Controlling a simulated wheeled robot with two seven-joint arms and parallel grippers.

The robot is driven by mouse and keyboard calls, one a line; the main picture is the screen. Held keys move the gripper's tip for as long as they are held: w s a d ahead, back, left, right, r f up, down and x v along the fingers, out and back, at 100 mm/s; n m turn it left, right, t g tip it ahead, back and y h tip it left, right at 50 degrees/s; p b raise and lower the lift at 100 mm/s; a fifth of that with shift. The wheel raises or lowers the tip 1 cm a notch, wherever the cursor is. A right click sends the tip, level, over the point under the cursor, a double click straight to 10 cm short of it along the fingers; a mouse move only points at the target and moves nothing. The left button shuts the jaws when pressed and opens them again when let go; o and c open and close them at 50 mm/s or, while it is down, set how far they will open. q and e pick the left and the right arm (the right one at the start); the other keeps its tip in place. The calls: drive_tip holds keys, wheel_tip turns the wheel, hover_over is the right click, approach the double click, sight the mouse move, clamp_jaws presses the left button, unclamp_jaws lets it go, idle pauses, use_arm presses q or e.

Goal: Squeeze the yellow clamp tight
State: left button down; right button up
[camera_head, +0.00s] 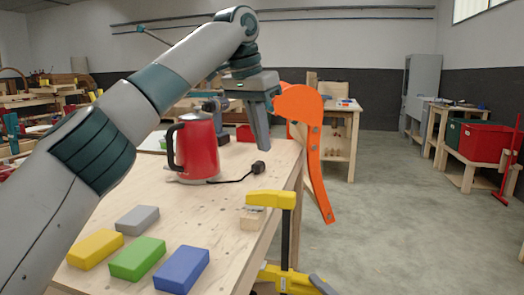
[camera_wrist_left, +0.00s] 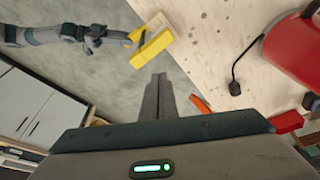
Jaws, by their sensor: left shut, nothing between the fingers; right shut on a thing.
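The yellow clamp (camera_head: 270,200) stands at the right edge of the wooden table (camera_head: 205,210). Its upper yellow jaw reaches over the tabletop, its dark bar runs down beside the edge, and its lower yellow part is below the tabletop. The clamp also shows in the left wrist view (camera_wrist_left: 153,47). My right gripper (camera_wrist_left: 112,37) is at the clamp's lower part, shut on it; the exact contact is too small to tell. My left gripper (camera_head: 260,125) is shut and empty, above the table's far right edge, apart from the clamp; its closed fingers show in the left wrist view (camera_wrist_left: 158,98).
A small wooden block (camera_head: 251,218) is beside the clamp's upper jaw. A red kettle (camera_head: 200,148) with a cord stands behind. Yellow (camera_head: 95,249), grey (camera_head: 137,220), green (camera_head: 138,258) and blue (camera_head: 182,270) blocks lie in front. An orange curved part (camera_head: 312,150) hangs past the far edge.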

use_arm(q)
drive_tip(key=shift+f, duration=0.1)
approach(262, 190)
drive_tip(key=shift+d+x, duration=0.25)
drive_tip(key=shift+x, duration=1.15)
drive_tip(key=shift+d+x, duration=0.2)
drive_tip(key=shift+x, duration=1.15)
drive_tip(key=shift+w+a, duration=0.1)
drive_tip(key=shift+a, duration=0.2)
idle(2.3)
drive_tip(key=shift+f, duration=0.95)
idle(1.4)
